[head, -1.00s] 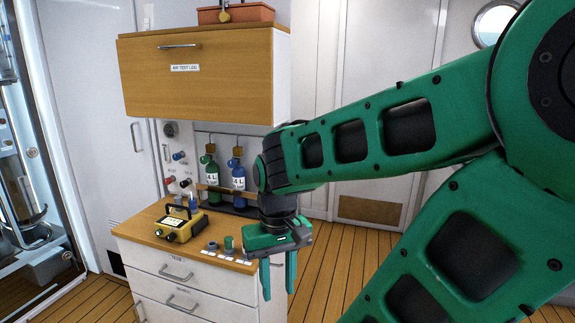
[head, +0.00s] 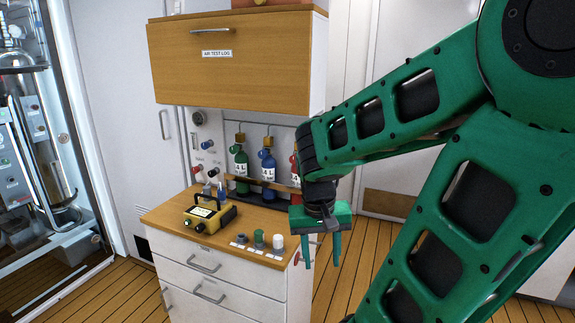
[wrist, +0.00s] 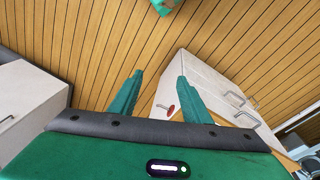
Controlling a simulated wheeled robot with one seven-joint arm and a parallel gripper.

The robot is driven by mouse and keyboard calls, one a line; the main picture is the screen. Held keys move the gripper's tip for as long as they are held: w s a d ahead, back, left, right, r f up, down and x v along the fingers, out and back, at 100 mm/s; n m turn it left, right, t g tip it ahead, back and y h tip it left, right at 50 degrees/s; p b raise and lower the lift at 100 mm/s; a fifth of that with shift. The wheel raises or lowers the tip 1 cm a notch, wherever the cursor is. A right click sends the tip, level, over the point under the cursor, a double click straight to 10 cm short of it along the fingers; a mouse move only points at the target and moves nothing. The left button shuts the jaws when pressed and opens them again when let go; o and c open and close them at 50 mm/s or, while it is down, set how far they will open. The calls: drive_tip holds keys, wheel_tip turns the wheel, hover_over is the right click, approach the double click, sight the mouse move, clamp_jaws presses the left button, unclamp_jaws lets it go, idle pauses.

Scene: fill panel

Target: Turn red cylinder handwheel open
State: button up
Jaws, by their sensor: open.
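The red cylinder (head: 295,178) stands at the right end of the rack against the back panel, beside a blue cylinder (head: 267,172) and a green cylinder (head: 241,170). My arm partly hides it; its handwheel (head: 292,159) shows only as a small red shape at its upper left. My gripper (head: 322,262) points down, open and empty, in front and right of the cabinet, lower than the cylinders and apart from them. In the wrist view, my gripper (wrist: 160,78) has nothing between its fingers, and the cylinders are not visible.
The white cabinet's wooden top (head: 180,222) carries a yellow meter (head: 205,212) and several small caps. A red disc (wrist: 171,110) sits on the cabinet's side. A wooden wall cupboard (head: 235,62) hangs above the rack. Wooden floor is clear at right.

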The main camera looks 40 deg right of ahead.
drive_tip(key=w+d+f+m+h, duration=0.2)
drive_tip(key=w+d+m+h, duration=0.15)
drive_tip(key=w+d, duration=0.4)
drive_tip(key=n+t+h, duration=0.3)
drive_tip(key=t+h, duration=0.5)
drive_tip(key=h, duration=0.3)
approach(294, 160)
drive_tip(key=shift+m, duration=0.25)
drive_tip(key=x, duration=0.9)
drive_tip(key=shift+f, duration=0.1)
